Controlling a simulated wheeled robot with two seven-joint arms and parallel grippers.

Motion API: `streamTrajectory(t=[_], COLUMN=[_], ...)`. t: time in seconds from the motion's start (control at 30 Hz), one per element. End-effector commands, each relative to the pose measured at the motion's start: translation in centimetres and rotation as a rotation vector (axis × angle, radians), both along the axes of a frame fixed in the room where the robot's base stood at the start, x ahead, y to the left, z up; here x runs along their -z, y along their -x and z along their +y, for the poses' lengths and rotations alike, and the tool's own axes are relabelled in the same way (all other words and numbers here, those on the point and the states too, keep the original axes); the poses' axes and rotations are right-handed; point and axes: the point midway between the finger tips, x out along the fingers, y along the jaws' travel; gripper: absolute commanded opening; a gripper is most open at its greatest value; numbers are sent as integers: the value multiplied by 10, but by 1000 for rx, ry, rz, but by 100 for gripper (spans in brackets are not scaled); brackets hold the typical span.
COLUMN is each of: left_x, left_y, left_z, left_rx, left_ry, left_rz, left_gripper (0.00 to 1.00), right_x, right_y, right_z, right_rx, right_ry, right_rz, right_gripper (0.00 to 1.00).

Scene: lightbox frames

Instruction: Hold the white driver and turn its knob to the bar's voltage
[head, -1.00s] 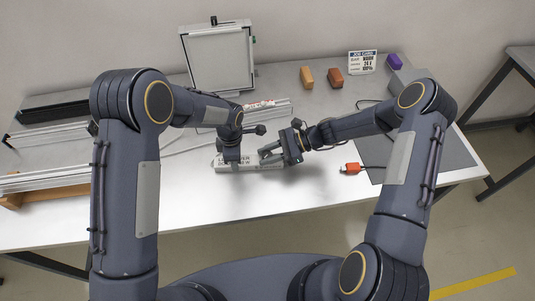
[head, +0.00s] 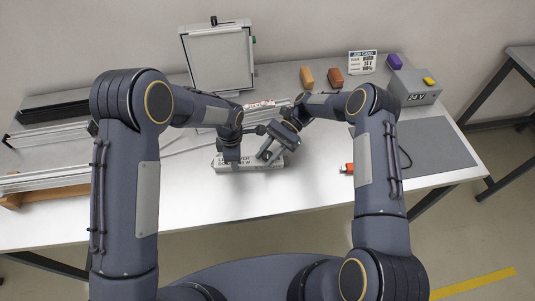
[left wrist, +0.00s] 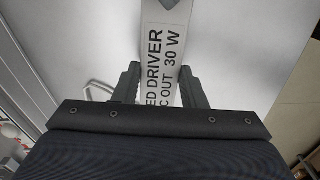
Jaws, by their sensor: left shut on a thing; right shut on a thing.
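The white driver (head: 250,166) lies on the table in front of me. Its label, with "DRIVER" and "OUT 30 W" legible, shows in the left wrist view (left wrist: 160,62). My left gripper (head: 231,161) is shut on the driver near its left part; one finger is on each side of it in the left wrist view. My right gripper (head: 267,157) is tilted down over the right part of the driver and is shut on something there. The knob is hidden behind its fingers, so its setting cannot be read.
A job card (head: 362,62) reading 24 V stands at the back. A grey box (head: 413,88) with a "24 V" label and a yellow button stands at the right, beyond the grey mat (head: 440,145). Metal profiles (head: 50,181) lie at the left.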

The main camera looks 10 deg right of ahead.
Motion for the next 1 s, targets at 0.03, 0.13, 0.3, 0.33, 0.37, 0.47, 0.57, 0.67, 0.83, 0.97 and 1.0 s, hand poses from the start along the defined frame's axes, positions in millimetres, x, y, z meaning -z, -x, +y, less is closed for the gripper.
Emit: streamTrajectory(t=[0.03,0.13,0.3,0.33,0.37,0.47,0.57,0.67,0.83,0.97,1.0], left_x=[1,1,1,1,1,1,1,1,1,1,1], left_y=[1,1,1,1,1,1,1,1,1,1,1], left_z=[0,0,0,0,0,0,0,0,0,0,0], left_rx=[0,0,0,0,0,0,-1,-1,-1,-1,-1], left_ry=[-1,-1,-1,-1,-1,-1,-1,-1,-1,-1,-1], left_rz=[2,2,2,2,2,2,2,2,2,2,2], left_gripper=[9,9,9,9,9,9,9,9,9,9,9], right_x=[0,0,0,0,0,0,0,0,0,0,-1], right_y=[0,0,0,0,0,0,0,0,0,0,-1], right_z=[0,0,0,0,0,0,0,0,0,0,-1], right_rx=[-9,-21,-27,-26,-26,-26,-25,-25,-25,-25,-24], right_ry=[0,-1,0,0,0,0,-1,0,0,0,0], right_rz=[-1,-1,0,0,0,0,0,0,0,0,0], right_gripper=[7,7,7,7,7,7,33,46,52,52,52])
